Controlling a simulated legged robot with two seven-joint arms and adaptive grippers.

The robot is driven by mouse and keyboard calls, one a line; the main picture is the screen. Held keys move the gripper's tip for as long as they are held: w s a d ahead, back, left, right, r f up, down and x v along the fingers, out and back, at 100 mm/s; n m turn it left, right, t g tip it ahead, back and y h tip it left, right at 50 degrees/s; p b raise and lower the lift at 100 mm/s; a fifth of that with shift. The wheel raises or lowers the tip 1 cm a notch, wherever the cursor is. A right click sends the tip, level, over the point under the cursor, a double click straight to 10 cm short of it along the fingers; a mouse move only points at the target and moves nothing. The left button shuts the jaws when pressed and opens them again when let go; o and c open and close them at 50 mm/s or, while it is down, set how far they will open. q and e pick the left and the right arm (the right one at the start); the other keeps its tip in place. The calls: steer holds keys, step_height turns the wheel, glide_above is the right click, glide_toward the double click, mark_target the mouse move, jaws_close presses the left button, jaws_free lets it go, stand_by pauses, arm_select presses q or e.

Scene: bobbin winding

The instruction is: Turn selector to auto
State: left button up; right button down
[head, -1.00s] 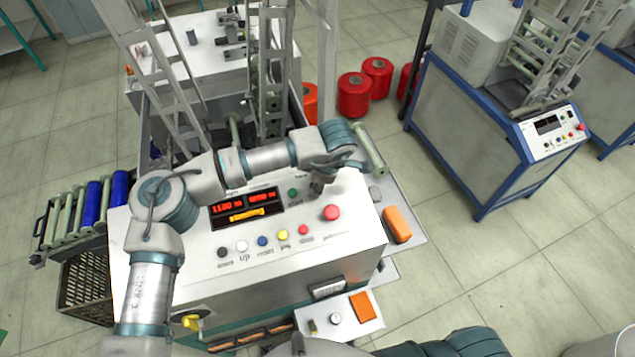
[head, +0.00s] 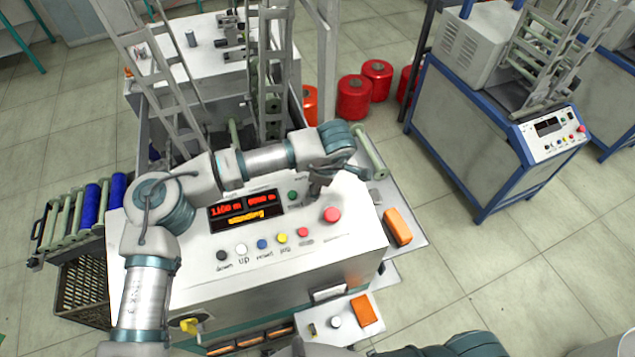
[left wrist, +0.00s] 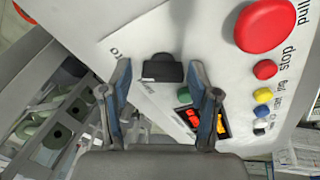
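The selector is a black knob (left wrist: 162,70) on the white sloped control panel (head: 290,258). In the left wrist view it sits between the two fingertips of my left gripper (left wrist: 160,66). The fingers are apart, one on each side, with visible gaps to the knob. In the head view my left gripper (head: 318,184) is over the panel's upper right part and covers the selector. The lettering around the knob is only partly visible, so I cannot read its setting. My right gripper is not in view.
A red mushroom button (head: 332,215) is close to the gripper; it also shows in the left wrist view (left wrist: 264,25). A green button (head: 293,196) and lit display (head: 246,209) are left of it. Several small buttons line the front. An orange block (head: 397,227) lies to the right.

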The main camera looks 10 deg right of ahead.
arm_select(q)
steer(key=shift+f, duration=0.1)
steer(key=v, duration=1.2)
steer(key=shift+f, duration=0.1)
